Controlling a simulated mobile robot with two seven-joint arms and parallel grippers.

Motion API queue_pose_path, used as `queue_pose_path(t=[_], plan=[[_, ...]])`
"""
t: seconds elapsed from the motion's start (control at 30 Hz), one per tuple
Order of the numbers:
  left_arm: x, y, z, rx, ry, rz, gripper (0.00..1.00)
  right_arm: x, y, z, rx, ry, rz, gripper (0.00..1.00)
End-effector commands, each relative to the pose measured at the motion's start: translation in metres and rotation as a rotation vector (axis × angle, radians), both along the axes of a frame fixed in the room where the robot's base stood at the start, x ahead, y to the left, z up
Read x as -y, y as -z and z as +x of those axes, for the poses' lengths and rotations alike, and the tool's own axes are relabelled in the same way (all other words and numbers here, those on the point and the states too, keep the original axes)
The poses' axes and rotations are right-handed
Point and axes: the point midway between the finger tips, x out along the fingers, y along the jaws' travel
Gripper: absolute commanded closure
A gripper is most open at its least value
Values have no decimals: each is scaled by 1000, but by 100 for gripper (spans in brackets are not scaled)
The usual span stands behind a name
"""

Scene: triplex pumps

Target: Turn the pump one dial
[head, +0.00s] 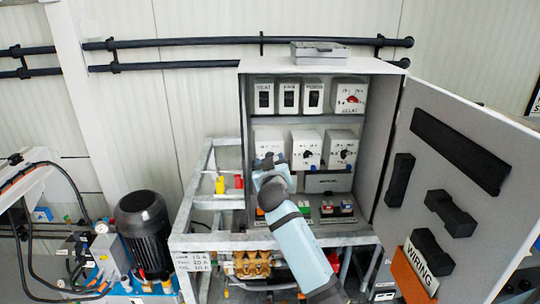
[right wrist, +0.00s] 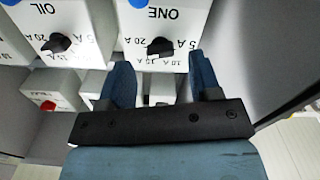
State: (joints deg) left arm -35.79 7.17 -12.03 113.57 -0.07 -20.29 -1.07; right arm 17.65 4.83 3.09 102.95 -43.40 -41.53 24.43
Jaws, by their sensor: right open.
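The pump one dial is a black knob (right wrist: 160,47) on a white box marked ONE, with amp figures around it. In the head view its box (head: 268,138) is the leftmost of three dial boxes in the open cabinet, and my gripper partly hides it. My right gripper (head: 269,161) is open just in front of it. In the right wrist view my two blue fingers (right wrist: 163,72) stand apart on either side of the knob, which appears just beyond the fingertips. I cannot tell whether they touch it. My left gripper is not in view.
The OIL dial (right wrist: 56,43) sits beside it. Switch boxes (head: 289,97) and a red-knobbed relay box (head: 350,98) are above in the head view. The open cabinet door (head: 470,215) stands to the right. A black motor (head: 143,230) stands at lower left.

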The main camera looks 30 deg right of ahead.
Motion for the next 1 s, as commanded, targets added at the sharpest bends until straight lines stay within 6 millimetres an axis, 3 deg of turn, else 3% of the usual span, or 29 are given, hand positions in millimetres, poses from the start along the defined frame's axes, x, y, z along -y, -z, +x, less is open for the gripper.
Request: queue_pose_path(t=[0.2,0.53,0.73,0.77,1.0], plan=[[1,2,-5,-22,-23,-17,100,11,0,18,-1,-1,-1,43],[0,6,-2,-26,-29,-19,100,12,0,21,1,-1,0,43],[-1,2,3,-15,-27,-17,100,12,1,21,0,-1,0,88],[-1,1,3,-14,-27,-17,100,12,1,21,0,-1,0,92],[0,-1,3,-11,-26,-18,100,12,1,21,-8,-1,-13,92]])
